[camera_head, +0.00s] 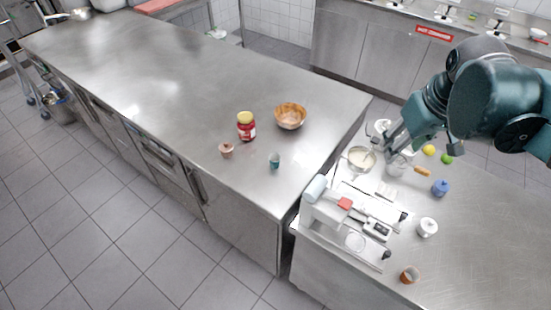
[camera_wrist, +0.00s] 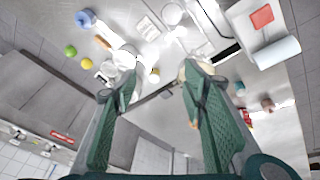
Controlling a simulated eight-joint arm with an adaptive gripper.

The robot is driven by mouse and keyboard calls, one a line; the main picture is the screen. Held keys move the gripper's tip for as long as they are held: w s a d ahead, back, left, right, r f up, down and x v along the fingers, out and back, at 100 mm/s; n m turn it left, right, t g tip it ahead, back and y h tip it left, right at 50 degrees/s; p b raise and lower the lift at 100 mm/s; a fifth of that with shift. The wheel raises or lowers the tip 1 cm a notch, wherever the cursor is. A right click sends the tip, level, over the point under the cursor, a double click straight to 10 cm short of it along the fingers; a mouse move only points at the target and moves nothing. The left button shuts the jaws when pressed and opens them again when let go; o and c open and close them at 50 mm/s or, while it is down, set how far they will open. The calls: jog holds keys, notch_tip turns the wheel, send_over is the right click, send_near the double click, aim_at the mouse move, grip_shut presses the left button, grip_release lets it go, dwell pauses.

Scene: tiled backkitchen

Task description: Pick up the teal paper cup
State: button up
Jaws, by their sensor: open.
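The teal paper cup (camera_head: 274,160) stands upright near the front right corner of the long steel counter in the head view. In the wrist view a small teal shape at right (camera_wrist: 240,89) looks like the same cup. My gripper (camera_head: 388,148) is above the left part of the right-hand counter, to the right of the cup and well apart from it. In the wrist view its two green fingers (camera_wrist: 160,82) are spread, with nothing held between them.
A red jar with yellow lid (camera_head: 246,127), a brown cup (camera_head: 227,150) and a wooden bowl (camera_head: 290,116) stand around the cup. A white slicer-like machine (camera_head: 328,212), a pan (camera_head: 361,159) and a blue pot (camera_head: 440,187) occupy the right counter. The long counter's far left is mostly clear.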

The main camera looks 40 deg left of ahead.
jog(key=w+a+f+n+g+p, duration=0.15)
jog(key=a+n+p, duration=0.25)
jog(key=a, duration=1.3)
jog(key=n+g+h+p, duration=0.2)
jog(key=n+p, duration=0.3)
jog(key=n, duration=0.1)
send_over(275, 158)
jog(key=s, duration=0.2)
notch_tip(275, 158, down, 15)
jog(key=shift+w+d+f, duration=0.25)
jog(key=shift+d+f, duration=0.1)
jog(key=shift+d, duration=0.15)
jog(key=shift+f, duration=1.25)
jog(key=shift+f, duration=0.1)
jog(key=shift+f+p, duration=0.45)
jog(key=shift+f, duration=2.1)
